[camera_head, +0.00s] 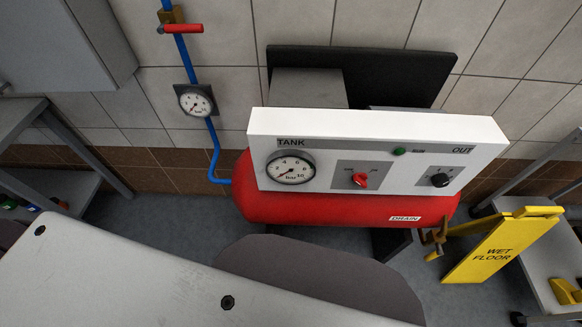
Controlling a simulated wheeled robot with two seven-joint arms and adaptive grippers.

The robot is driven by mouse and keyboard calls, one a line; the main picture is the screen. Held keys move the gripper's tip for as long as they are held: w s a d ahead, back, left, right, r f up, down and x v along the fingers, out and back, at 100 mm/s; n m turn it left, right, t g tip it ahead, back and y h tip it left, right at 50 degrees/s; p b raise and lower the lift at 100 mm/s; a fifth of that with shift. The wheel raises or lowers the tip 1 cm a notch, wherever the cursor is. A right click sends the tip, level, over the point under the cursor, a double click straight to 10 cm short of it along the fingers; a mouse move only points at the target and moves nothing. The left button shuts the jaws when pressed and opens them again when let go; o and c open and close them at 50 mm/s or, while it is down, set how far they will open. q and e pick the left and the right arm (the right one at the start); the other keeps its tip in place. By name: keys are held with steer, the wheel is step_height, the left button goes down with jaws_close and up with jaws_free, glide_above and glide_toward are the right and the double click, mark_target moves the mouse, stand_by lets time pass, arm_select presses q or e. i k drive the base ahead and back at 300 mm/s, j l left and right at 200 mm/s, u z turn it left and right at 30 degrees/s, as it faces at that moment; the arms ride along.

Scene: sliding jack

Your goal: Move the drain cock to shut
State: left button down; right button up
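A red tank (330,211) sits below a white control panel (380,124). A small brass drain cock (437,237) is at the tank's lower right, just right of the DRAIN label (405,218). A short yellow piece, apparently its lever, shows at its lower end. The cock is small and partly merges with the yellow sign behind, so I cannot tell whether it is open or shut. The tank gauge (291,170) shows its needle pointing lower left. Neither of my grippers is in view.
A yellow wet floor sign (497,252) stands close to the right of the cock. A blue pipe (213,143) with a gauge (196,101) and a red-handled valve (180,28) runs down the wall at left. The panel has a red knob (360,180) and a black knob (440,180).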

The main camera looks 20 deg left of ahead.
mark_target(439, 252)
steer(key=z, duration=1.5)
